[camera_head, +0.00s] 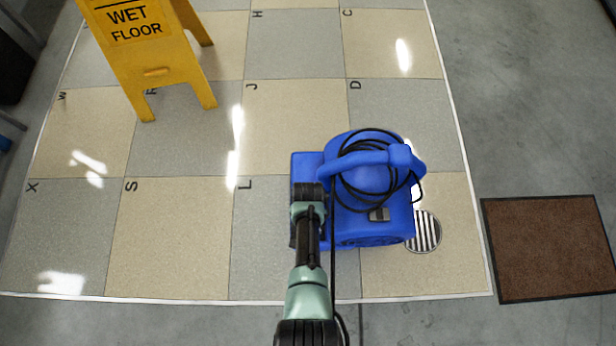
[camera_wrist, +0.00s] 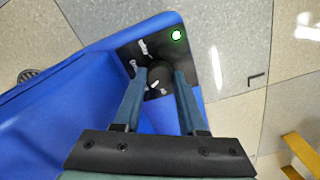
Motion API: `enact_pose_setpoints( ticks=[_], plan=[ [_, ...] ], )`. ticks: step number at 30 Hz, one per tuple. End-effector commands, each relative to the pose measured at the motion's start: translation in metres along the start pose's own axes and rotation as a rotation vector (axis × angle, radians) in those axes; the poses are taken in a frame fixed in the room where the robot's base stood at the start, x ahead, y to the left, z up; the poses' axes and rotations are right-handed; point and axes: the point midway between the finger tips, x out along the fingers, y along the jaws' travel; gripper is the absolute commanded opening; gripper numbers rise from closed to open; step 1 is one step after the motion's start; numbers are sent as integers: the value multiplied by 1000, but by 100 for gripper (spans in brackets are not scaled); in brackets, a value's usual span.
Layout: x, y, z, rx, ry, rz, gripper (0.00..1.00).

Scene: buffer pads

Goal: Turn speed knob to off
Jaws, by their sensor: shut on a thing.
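A blue floor blower (camera_head: 350,200) stands on the tiled floor in the head view, with a black cord wound around its handle. In the wrist view its blue housing (camera_wrist: 60,100) fills the left side. A black control panel (camera_wrist: 205,70) sits at its end, with white markings and a lit green-white light (camera_wrist: 176,35). The dark speed knob (camera_wrist: 158,76) is on this panel, between my fingertips. My gripper (camera_wrist: 160,86) is shut on the knob. In the head view my arm hides the panel and knob. The knob's exact setting cannot be read.
A yellow wet floor sign (camera_head: 140,50) stands at the upper left. A brown mat (camera_head: 548,246) lies at the right, and a round floor drain (camera_head: 425,232) is beside the blower. A black cord hangs along my arm. The tiles left of the blower are clear.

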Motion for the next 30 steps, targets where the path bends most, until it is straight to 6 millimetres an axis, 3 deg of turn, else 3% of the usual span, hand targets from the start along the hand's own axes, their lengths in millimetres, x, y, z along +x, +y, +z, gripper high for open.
enact_pose_setpoints(
  ticks=[18, 30],
  plan=[
    [0, 0, 1, -571, -4, 0, 0],
    [0, 1, 1, -802, -3, -1, 0]
  ],
)
